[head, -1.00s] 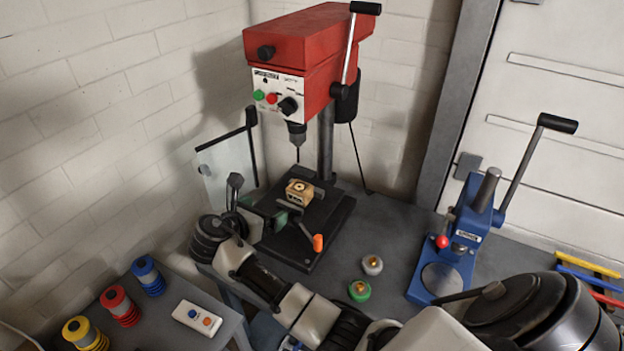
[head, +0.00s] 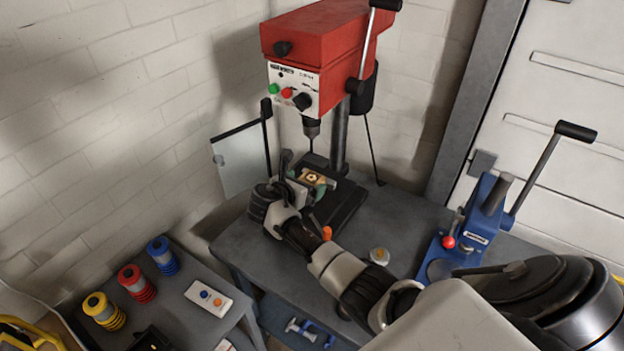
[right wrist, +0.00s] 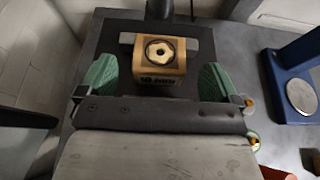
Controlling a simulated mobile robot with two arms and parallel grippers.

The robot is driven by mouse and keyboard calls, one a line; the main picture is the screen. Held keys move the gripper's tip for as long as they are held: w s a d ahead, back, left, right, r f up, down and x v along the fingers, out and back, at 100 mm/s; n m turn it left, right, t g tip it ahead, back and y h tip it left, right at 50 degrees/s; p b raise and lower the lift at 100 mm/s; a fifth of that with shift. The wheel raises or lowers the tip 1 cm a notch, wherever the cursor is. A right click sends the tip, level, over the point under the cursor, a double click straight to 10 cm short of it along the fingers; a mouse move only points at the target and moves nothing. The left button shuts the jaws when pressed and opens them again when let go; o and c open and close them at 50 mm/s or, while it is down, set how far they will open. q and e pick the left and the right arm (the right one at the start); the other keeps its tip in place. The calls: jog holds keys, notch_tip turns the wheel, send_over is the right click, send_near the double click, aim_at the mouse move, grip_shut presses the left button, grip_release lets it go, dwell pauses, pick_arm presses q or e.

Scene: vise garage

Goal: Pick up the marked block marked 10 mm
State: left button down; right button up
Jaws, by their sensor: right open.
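The marked block (head: 314,180) is tan, with a dark-ringed pale hole in its top. It sits on the drill press's dark base. In the right wrist view the block (right wrist: 160,62) is near the top centre, its front face carrying a dark label too small to read surely. My right gripper (head: 300,178) is at the block in the head view and partly covers it. In the right wrist view my right gripper (right wrist: 156,80) is open, with green pads left and right of the block and gaps on both sides. My left gripper is not in view.
The red drill press (head: 320,55) rises behind the block, with a clear guard (head: 240,162) to the left. A blue lever press (head: 480,225) stands at the right. A low table (head: 190,320) at lower left holds coloured spools and a button box (head: 208,299).

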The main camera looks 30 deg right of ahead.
jog(key=shift+w+d+f, duration=0.1)
jog(key=shift+d+f, duration=0.05)
jog(key=shift+d, duration=0.1)
jog(key=shift+a, duration=0.1)
jog(key=c, duration=1)
